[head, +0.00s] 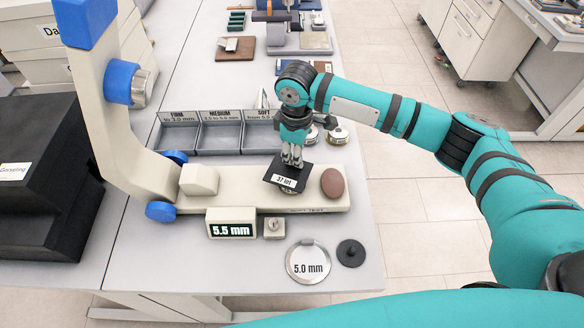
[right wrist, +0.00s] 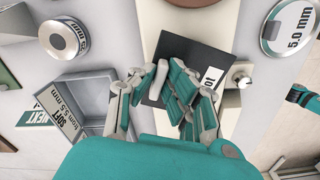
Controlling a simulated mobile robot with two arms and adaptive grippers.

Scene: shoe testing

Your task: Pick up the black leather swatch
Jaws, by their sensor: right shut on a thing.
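The black leather swatch (head: 312,172) is a thin dark square with a white label. It lies level over the beige base of the gauge (head: 240,200), at a small round metal piece whose edge shows under it. My right gripper (head: 291,162) points down and is shut on the swatch. In the right wrist view the swatch (right wrist: 205,58) shows between and beyond the fingers (right wrist: 166,92), which hide part of it and its label. The exact contact at the fingertips is hard to see.
A grey tray (head: 243,152) with FIRM, MEDIUM and SOFT compartments stands behind the gauge. A brown oval (head: 333,183) sits on the base's right end. In front are a 5.5 mm display (head: 231,230), a 5.0 mm disc (head: 308,264) and a black disc (head: 351,253).

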